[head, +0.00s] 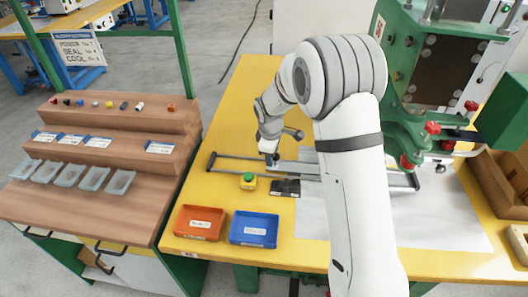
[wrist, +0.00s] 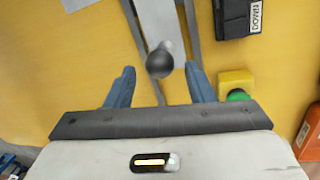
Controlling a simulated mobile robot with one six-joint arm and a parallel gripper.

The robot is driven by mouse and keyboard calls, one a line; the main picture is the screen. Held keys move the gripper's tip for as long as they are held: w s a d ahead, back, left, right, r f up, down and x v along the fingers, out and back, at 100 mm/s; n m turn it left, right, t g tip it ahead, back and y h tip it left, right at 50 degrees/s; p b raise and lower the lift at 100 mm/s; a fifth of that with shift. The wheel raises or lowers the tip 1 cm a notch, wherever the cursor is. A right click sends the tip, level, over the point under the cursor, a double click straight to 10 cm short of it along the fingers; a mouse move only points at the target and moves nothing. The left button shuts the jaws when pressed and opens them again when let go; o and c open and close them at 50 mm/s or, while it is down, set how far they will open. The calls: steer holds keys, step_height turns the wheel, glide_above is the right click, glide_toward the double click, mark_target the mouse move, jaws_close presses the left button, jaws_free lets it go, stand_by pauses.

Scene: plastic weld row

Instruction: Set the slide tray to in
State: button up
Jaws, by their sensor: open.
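The slide tray (head: 292,168) is a grey plate on two dark rails that run across the yellow bench toward the green press. Part of it is hidden behind my arm. In the wrist view the grey tray plate (wrist: 156,18) runs up out of the picture. Its round dark knob (wrist: 159,65) stands at the tray's near end. My gripper (wrist: 161,68) is open, with one blue finger on each side of the knob and a visible gap on both sides. In the head view my gripper (head: 269,158) is over the tray's left end.
A green button on a yellow box (head: 248,182) and a black block (head: 286,188) labelled DOWN sit close beside the rails. A red bin (head: 200,223) and a blue bin (head: 254,229) stand at the front. The green press (head: 440,70) stands at the right.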

step_height(320, 180, up, 8)
steer(key=s, duration=0.1)
steer(key=shift+s+a+f, duration=0.15)
steer(key=shift+s+a, duration=0.05)
